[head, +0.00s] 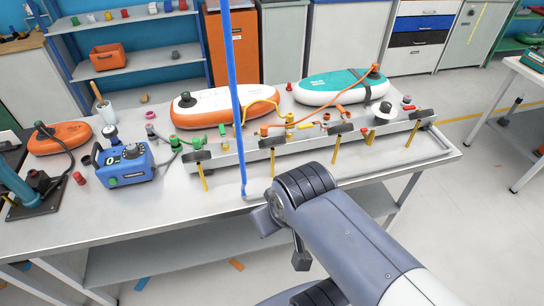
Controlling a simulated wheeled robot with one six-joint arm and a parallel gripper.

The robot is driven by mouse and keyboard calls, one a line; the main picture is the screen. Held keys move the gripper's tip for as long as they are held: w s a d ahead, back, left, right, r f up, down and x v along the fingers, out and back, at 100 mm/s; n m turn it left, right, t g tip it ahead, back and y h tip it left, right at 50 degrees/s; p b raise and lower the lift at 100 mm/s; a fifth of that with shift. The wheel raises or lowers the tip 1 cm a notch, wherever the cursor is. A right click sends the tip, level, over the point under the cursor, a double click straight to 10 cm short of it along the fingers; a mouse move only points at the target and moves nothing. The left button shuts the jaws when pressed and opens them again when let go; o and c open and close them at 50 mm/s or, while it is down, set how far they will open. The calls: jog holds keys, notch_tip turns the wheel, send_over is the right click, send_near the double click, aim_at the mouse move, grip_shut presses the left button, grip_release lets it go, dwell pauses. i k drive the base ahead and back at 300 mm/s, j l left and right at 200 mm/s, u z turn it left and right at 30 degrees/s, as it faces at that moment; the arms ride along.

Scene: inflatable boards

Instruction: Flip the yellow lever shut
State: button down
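Several yellow levers or handles hang along the front of a grey metal rail (300,146) on the workbench. One yellow lever (203,177) is at the left end, others (273,161) (336,151) are in the middle, and another (420,118) is at the right. Most hang below dark clamp blocks. My gripper (301,259) seems to be the small dark end below my arm, in front of the bench and apart from the rail. Its fingers are not clear.
An orange-white board (218,108) and a teal-white board (325,88) lie behind the rail with hoses. A blue pump box (125,163) and an orange float (60,138) are at left. A thin blue upright (236,100) crosses the view. The bench front strip (130,215) is clear.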

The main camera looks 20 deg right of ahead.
aim_at(305, 126)
jog(key=i+l+z, duration=0.1)
jog(key=l, duration=0.25)
jog(key=i+l, duration=0.25)
jog(key=i+l+z, duration=0.15)
jog(key=l, duration=0.3)
